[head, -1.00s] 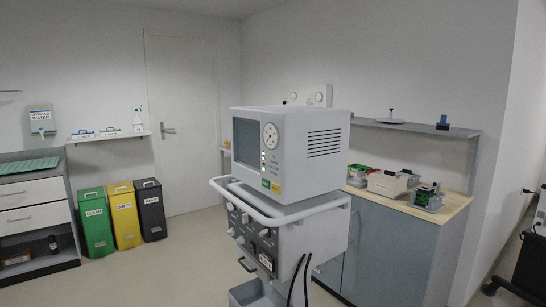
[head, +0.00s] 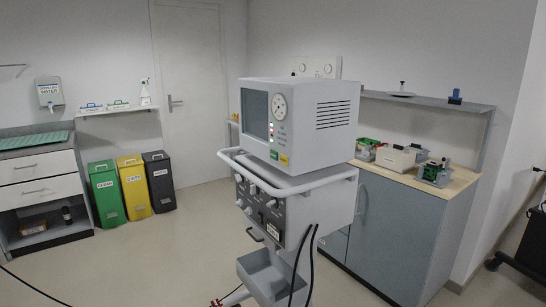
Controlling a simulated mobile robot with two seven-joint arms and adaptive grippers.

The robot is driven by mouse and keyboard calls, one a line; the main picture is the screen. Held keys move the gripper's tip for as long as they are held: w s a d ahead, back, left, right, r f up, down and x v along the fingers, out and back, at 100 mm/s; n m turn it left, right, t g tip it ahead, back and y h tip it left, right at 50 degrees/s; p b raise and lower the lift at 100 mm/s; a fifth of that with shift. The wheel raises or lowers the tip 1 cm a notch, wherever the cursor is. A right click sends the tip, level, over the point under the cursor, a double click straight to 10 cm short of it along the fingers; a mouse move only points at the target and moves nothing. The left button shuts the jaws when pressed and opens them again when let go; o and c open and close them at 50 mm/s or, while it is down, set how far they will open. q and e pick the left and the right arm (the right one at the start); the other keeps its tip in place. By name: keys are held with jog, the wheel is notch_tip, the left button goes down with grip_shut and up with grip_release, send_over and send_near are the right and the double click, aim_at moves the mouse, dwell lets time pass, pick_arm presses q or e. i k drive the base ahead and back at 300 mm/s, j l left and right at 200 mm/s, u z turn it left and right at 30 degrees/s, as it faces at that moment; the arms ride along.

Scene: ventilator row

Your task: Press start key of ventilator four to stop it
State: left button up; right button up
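A grey ventilator (head: 334,106) stands upright on a wheeled cart in the middle of the head view. Its front faces left and is seen at a slant, with a dark screen (head: 254,113), a round dial (head: 279,106) and a column of small lights (head: 271,132). A green label (head: 273,155) and a yellow label (head: 284,159) sit low on the front. The cart carries a white rail and a lower panel with knobs (head: 256,205). The ventilator's number and its start key are too small to tell. Neither of my grippers is in view.
A cabinet with a wooden top (head: 462,182) holding several boxes stands behind to the right. Green (head: 106,195), yellow (head: 134,188) and black (head: 159,182) bins stand by the door. Drawers (head: 40,185) are at left. Open floor lies left of the cart; dark hoses (head: 311,255) hang from it.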

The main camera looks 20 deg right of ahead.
aim_at(274, 155)
jog(key=i+j+z, duration=0.25)
jog(key=i, duration=0.25)
jog(key=i+j+z, duration=0.25)
jog(key=i+j, duration=0.2)
jog(key=j, duration=0.15)
jog(key=i+j+z, duration=0.25)
jog(key=i+j, duration=0.15)
jog(key=j, duration=0.15)
jog(key=i+j+z, duration=0.25)
jog(key=i+j, duration=0.15)
jog(key=j, duration=0.25)
